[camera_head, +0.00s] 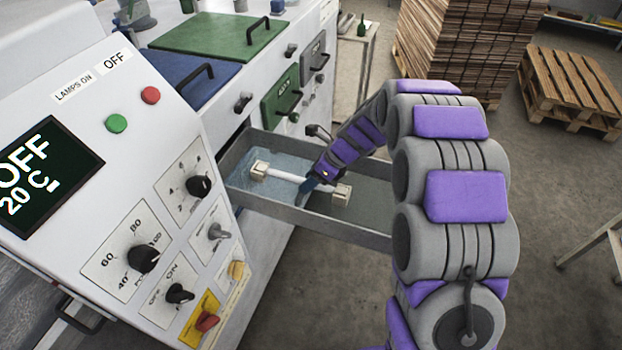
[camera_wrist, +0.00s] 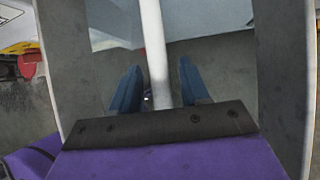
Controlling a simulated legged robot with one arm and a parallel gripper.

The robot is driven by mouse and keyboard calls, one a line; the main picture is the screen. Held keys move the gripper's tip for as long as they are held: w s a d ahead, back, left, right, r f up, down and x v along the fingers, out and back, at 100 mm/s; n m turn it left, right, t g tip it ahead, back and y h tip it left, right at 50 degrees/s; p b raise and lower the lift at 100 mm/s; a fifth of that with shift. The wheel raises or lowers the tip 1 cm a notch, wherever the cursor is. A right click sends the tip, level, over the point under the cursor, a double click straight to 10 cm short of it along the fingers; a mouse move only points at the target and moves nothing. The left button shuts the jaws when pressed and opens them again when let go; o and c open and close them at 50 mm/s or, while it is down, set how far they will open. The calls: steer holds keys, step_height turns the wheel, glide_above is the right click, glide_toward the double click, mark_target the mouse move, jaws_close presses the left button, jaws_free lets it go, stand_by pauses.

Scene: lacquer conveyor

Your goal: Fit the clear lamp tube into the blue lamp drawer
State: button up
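A pale, whitish lamp tube (camera_head: 284,175) lies in the pulled-out drawer (camera_head: 318,226), spanning between two cream end blocks, left (camera_head: 259,171) and right (camera_head: 341,194). I cannot tell whether its ends are seated in them. The drawer has grey walls and a bluish inside at its left. My gripper (camera_head: 308,185) is down inside the drawer at the tube's right part. In the wrist view the tube (camera_wrist: 154,50) runs between the two blue fingers of my gripper (camera_wrist: 158,88), with a gap on each side. The fingers are open. My gripper hides part of the tube.
The control panel (camera_head: 125,170) stands at the left, its display reading OFF and 20 C. Blue (camera_head: 190,78) and green (camera_head: 220,38) lids and a green drawer front (camera_head: 281,98) lie behind the open drawer.

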steer(key=shift+o, duration=0.2)
steer(key=shift+a, duration=0.15)
steer(key=shift+r, duration=0.45)
steer(key=p+v, duration=0.2)
steer(key=v, duration=0.9)
steer(key=shift+d+p, duration=0.3)
steer(key=shift+p, duration=0.05)
steer(key=shift+s, duration=0.1)
steer(key=s+d+r+n+h, duration=0.1)
steer(key=s+d+n+h, duration=0.1)
steer(key=s+n, duration=0.5)
steer(key=s+d+r+n+g+h, duration=0.1)
steer(key=s+n, duration=0.6)
steer(key=s, duration=1.1)
steer(key=s+d+r+n+g+h, duration=0.1)
steer(key=s+d+n, duration=0.4)
steer(key=s, duration=0.8)
steer(key=r+n+h, duration=0.1)
steer(key=n+h, duration=0.1)
steer(key=n, duration=0.1)
steer(key=shift+s+h, duration=0.3)
steer(key=shift+s, duration=0.05)
steer(key=shift+d+r, duration=0.1)
